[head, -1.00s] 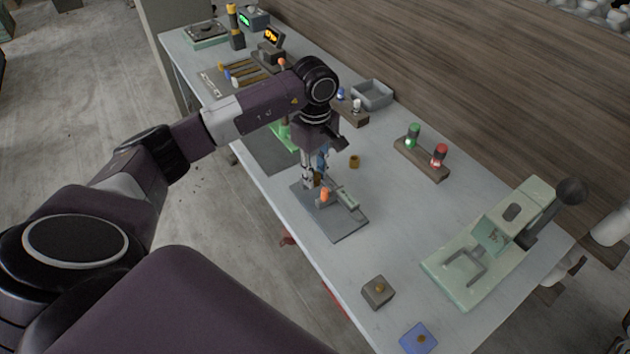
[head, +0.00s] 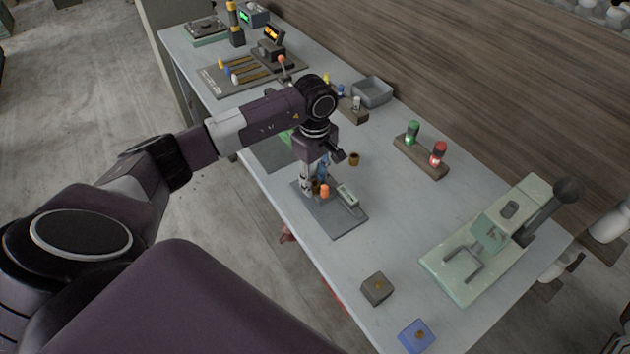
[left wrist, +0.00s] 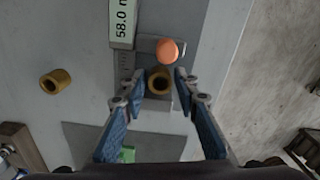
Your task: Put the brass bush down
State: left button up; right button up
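A brass bush (left wrist: 159,84) stands upright between my left fingertips in the left wrist view, its bore facing the camera. In the head view it shows partly (head: 315,187) behind the fingers. My left gripper (head: 315,182) points down over the grey plate (head: 345,221) of a measuring gauge. Its fingers (left wrist: 160,80) are slightly apart from the bush, with narrow gaps at the sides. My right gripper is out of view.
Another brass bush (head: 353,159) stands on the table beyond the gauge. A green press (head: 463,270) and a lamp stand (head: 420,158) are to the right. Table between them is clear.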

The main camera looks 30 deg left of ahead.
pick_arm(q)
jog(key=shift+r, duration=0.2)
jog(key=shift+w+r, duration=0.1)
jog(key=shift+r, duration=0.25)
notch_tip(320, 180, up, 11)
jog(key=b, duration=0.3)
